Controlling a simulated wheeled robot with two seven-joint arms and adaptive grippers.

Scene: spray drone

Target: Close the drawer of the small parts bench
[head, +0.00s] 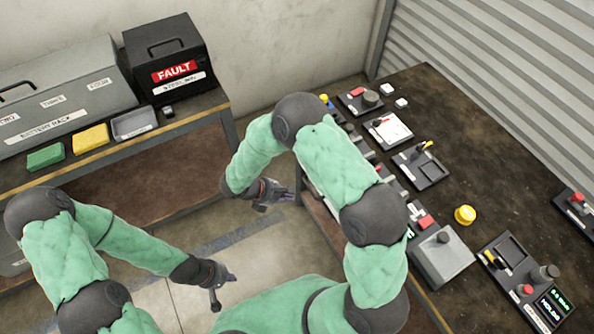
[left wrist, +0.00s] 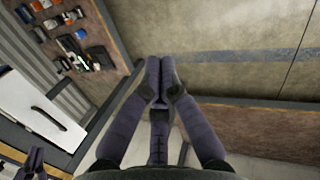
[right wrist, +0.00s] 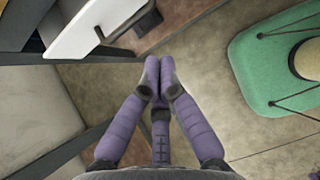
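The small parts bench is most likely the dark-topped bench (head: 487,148) at the right of the head view; my right arm covers part of its near edge. A white drawer front with a black bar handle shows in the left wrist view (left wrist: 22,102) and at the top of the right wrist view (right wrist: 118,17). I cannot tell how far it stands out. My right gripper (head: 285,195) is near the bench's left edge, its fingers together and empty (right wrist: 159,65), apart from the drawer front. My left gripper (head: 222,292) is further left over the floor, fingers together and empty (left wrist: 159,65).
Several trays and switch boxes cover the bench top, with a yellow button (head: 465,215) among them. Floor between the benches is clear.

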